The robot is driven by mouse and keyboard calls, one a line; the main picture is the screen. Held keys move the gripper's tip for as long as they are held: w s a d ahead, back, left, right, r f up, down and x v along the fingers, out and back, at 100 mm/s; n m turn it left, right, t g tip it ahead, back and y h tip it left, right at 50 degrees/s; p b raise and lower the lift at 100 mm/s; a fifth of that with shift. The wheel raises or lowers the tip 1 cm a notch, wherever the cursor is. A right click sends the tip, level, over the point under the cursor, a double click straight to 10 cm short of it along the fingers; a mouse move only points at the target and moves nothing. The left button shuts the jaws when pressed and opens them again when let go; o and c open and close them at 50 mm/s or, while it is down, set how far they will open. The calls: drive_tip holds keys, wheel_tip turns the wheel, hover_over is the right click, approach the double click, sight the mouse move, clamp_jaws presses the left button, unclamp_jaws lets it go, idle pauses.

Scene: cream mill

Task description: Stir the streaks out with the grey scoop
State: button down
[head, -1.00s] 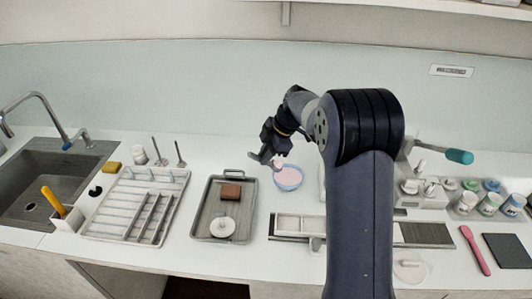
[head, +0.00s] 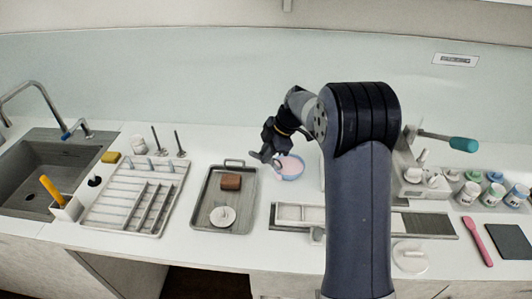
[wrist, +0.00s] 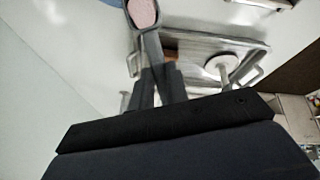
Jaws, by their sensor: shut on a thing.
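Any streaks in the cream are too small to make out. My gripper (head: 266,157) is at the bowl's left side in the head view. In the wrist view my gripper (wrist: 160,85) is shut on the grey scoop (wrist: 150,45), whose head extends away from the fingers with pink inside its grey rim. A sliver of the blue bowl (wrist: 103,2) shows at that view's top edge. I cannot tell whether the scoop touches the cream.
A grey tray (head: 200,217) with a brown block (head: 231,182) and a white disc (head: 222,215) sits left of the bowl. A drying rack (head: 115,215) and a sink (head: 40,172) are further left. Jars (head: 493,195) and a pink spatula (head: 477,241) lie right.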

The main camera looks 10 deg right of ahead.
drive_tip(key=shift+s+a+b, duration=0.15)
drive_tip(key=shift+a+b, duration=0.15)
drive_tip(key=shift+b, duration=0.1)
idle(0.6)
drive_tip(key=shift+r, duration=0.15)
idle(0.4)
drive_tip(key=shift+r+p, duration=1.25)
drive_tip(key=shift+r, duration=1.65)
